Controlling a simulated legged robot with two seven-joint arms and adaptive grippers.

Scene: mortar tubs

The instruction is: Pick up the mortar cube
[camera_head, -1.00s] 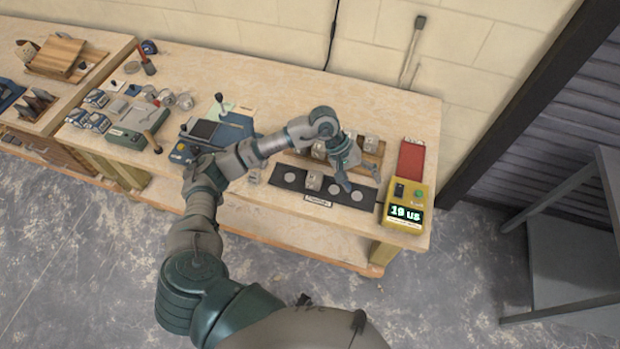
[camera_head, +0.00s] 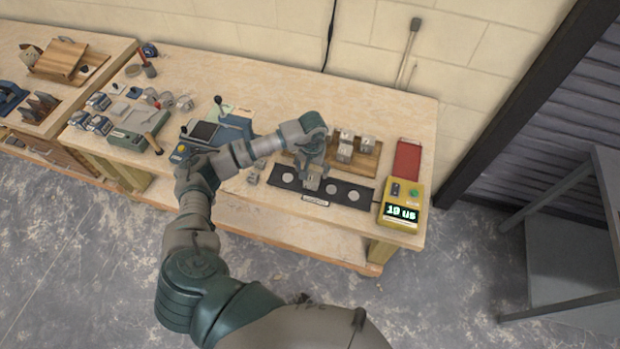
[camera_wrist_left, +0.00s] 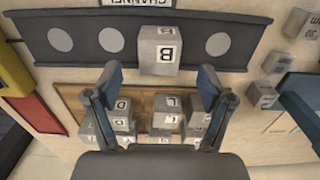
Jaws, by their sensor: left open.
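A grey mortar cube marked B (camera_wrist_left: 158,52) sits on a black strip (camera_wrist_left: 90,45) with pale round discs, in the left wrist view. In the head view the cube (camera_head: 312,183) is partly hidden below my left gripper (camera_head: 314,170). The left gripper (camera_wrist_left: 160,88) is open, its two blue-grey fingers spread to either side of the cube's line, with nothing between the tips. The cube lies ahead of the fingertips, and I cannot tell the exact gap. More lettered cubes (camera_head: 345,152) stand on a wooden board (camera_head: 368,160) behind the strip. My right gripper is not in view.
A yellow meter (camera_head: 402,205) with a lit display stands at the strip's right end, beside a red pad (camera_head: 407,158). Loose cubes (camera_wrist_left: 262,94) lie near the strip's end.

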